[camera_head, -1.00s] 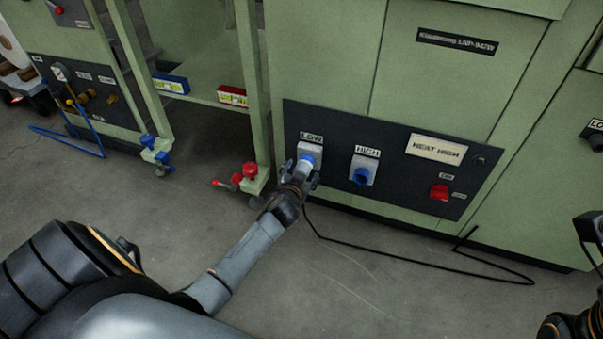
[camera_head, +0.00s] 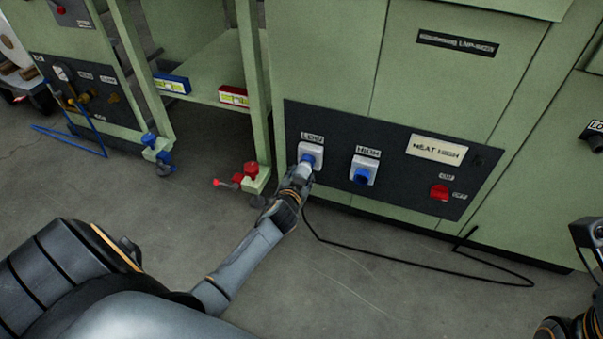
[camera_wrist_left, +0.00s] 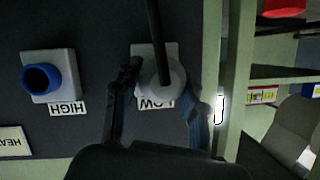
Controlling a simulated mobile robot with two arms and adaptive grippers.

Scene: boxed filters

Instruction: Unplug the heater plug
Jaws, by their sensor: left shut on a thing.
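The heater plug (camera_wrist_left: 170,82) is a pale round plug at the LOW socket (camera_head: 311,150) on the dark panel. In the left wrist view, its black cable (camera_wrist_left: 154,25) crosses in front of it. My left gripper (camera_head: 300,174) is at the LOW socket, shut on the plug. In the left wrist view, the fingers of this gripper (camera_wrist_left: 160,98) lie on both sides of the plug. The hand hides most of the plug in the head view, and I cannot tell whether it is fully seated. Only parts of my right arm show at the right edge.
The HIGH socket (camera_head: 363,171), with a blue round front, is to the right and empty. A red switch (camera_head: 439,192) is further right on the panel. A black cable (camera_head: 400,250) lies on the floor.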

